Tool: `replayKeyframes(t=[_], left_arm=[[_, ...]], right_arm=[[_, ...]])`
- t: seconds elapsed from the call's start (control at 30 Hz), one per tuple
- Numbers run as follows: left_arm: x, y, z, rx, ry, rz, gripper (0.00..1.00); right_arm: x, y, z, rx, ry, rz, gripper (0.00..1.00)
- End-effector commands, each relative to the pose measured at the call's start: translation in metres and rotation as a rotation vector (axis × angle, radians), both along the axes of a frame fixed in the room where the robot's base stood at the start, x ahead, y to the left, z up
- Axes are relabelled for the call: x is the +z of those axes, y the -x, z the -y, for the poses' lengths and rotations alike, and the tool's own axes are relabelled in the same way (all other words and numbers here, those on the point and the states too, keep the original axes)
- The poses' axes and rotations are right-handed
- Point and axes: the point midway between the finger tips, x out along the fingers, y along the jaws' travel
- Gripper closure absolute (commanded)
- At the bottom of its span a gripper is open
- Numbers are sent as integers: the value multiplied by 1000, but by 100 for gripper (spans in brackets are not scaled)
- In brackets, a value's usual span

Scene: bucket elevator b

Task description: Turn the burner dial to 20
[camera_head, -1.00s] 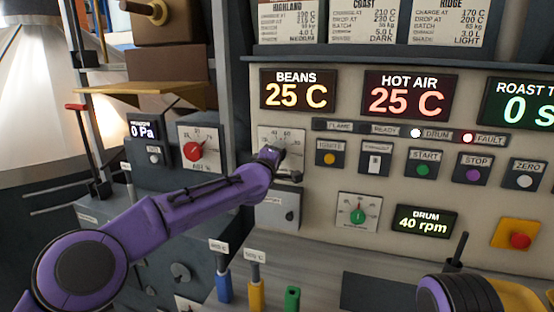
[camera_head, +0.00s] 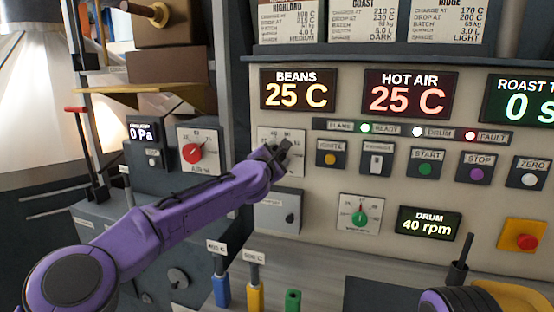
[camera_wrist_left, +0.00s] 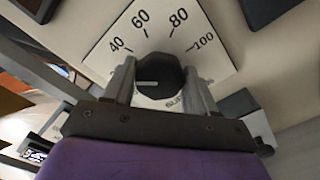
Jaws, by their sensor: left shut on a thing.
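The burner dial is a dark round knob (camera_wrist_left: 160,78) on a white plate (camera_wrist_left: 105,55) with marks 40, 60, 80 and 100 visible in the left wrist view. A short light line on the knob points to the left of the picture, below the 40 mark. The plate's lower part and its name are mostly hidden. My left gripper (camera_wrist_left: 160,85) is shut on the knob, one finger on each side. In the head view, my left gripper (camera_head: 279,151) covers the knob and part of the dial plate (camera_head: 268,136). My right gripper is not in view.
A red knob dial (camera_head: 192,153) is to the left, and a green knob dial (camera_head: 359,217) is below right. A box with a dark knob (camera_head: 277,212) is under the gripper. Ignite (camera_head: 329,159) and other buttons are to the right. Colored handles (camera_head: 256,292) stand below.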

Motion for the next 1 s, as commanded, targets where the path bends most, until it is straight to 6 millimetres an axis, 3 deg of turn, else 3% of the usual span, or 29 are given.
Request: replayKeyframes(t=[0.4,0.93,0.97,1.0], left_arm=[[-2,-1,-1,2,170,-58,74],[-3,0,0,0,191,-66,74],[-3,0,0,0,191,-66,40],[-2,0,0,0,191,-66,27]], right_arm=[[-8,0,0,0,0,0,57],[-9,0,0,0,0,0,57],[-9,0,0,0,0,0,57],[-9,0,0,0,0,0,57]])
